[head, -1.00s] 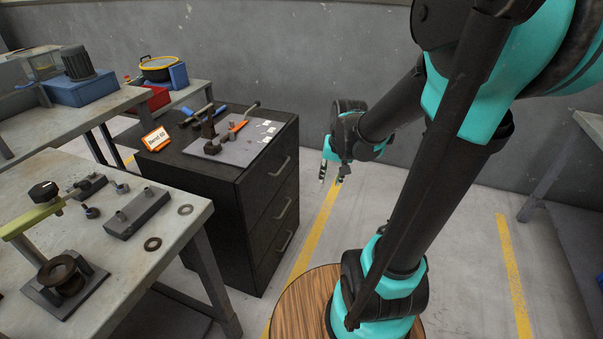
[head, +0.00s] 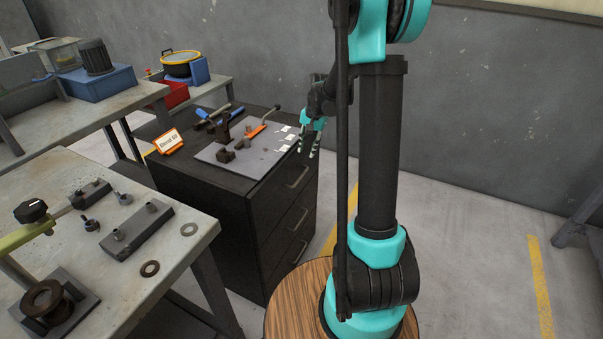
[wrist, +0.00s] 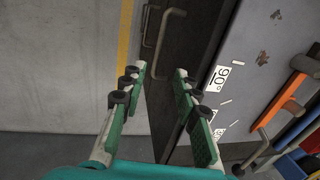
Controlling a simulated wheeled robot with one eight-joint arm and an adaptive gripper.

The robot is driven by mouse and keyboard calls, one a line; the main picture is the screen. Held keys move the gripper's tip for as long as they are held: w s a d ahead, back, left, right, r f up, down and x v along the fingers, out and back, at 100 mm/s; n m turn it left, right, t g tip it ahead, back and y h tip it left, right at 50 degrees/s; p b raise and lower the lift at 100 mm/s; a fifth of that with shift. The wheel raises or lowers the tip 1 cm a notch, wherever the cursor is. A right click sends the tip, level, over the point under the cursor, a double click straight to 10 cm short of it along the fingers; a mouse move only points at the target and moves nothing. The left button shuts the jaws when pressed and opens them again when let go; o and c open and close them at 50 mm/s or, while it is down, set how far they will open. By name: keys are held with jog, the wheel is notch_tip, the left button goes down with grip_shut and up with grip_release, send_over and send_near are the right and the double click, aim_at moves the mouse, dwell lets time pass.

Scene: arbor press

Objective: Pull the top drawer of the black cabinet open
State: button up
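The black cabinet (head: 230,222) stands between the benches, with three drawers on its right-hand front. The top drawer's bar handle (head: 298,177) is visible, and the drawer looks flush with the others. My gripper (head: 309,153) is at the upper front edge of the cabinet, close to the top handle. In the wrist view my gripper (wrist: 162,74) is open, with nothing between its fingers. The top handle (wrist: 166,35) shows just beyond the fingertips in that view, apart from them, and a lower handle shows beside it.
A grey board (head: 243,152) with tools and white labels lies on the cabinet top, beside an orange-framed sign (head: 168,142). A workbench (head: 85,235) with metal parts stands at left.

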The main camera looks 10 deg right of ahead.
aim_at(301, 176)
jog(key=f, duration=0.4)
jog(key=a+f, duration=0.1)
jog(key=f, duration=0.3)
jog(key=w+f, duration=0.1)
jog(key=f, duration=0.3)
jog(key=shift+w+a+f, duration=0.1)
jog(key=shift+a+f, duration=0.05)
jog(key=shift+a, duration=0.25)
grip_shut()
